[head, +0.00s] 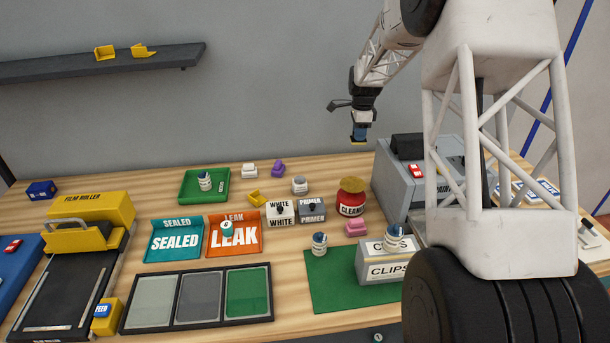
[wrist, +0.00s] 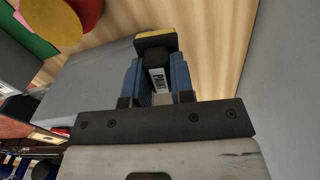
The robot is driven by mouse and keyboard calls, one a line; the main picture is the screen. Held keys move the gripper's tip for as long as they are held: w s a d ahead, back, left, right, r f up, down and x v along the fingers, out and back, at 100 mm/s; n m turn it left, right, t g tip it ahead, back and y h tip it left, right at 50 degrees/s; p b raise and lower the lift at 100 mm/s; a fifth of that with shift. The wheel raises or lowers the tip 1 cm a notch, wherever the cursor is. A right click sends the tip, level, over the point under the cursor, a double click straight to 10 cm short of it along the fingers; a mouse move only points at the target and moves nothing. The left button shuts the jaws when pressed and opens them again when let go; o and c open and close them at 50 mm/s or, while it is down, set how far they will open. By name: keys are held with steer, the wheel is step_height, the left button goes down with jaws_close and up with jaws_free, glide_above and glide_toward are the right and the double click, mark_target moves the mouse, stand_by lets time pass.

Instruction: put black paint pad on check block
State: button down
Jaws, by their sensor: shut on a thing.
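My gripper (head: 361,122) hangs high above the back right of the table, in front of the grey wall. In the wrist view its blue fingers (wrist: 158,75) are shut on the black paint pad (wrist: 154,54), a dark handle with a white label and a yellow-edged dark end. The pad also shows below the fingers in the head view (head: 358,140), apart from everything on the table. No block is clearly marked as the check block. A white-labelled block (head: 281,220) with a small dark thing on top stands beside a grey primer block (head: 312,213).
A grey machine (head: 397,190) stands at right, near below my gripper. A red cleaner jar (head: 350,207) stands left of it. Orange leak tray (head: 234,239), teal sealed tray (head: 175,243), green mat (head: 330,290) and clips box (head: 384,266) fill the middle and front.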

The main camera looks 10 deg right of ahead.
steer(key=shift+n, duration=0.7)
steer(key=s+a+f, duration=0.2)
steer(key=s+a, duration=0.4)
steer(key=s+a+f, duration=0.2)
steer(key=s+a, duration=0.4)
steer(key=a, duration=0.1)
steer(key=s+a+f, duration=0.2)
steer(key=s+a, duration=0.4)
steer(key=s, duration=0.1)
steer(key=shift+a, duration=0.2)
steer(key=shift+w, duration=0.1)
glide_above(300, 179)
steer(key=shift+w+f, duration=0.1)
steer(key=shift+f, duration=0.65)
steer(key=shift+f, duration=1.75)
steer(key=shift+f, duration=0.1)
steer(key=c, duration=1)
jaws_free()
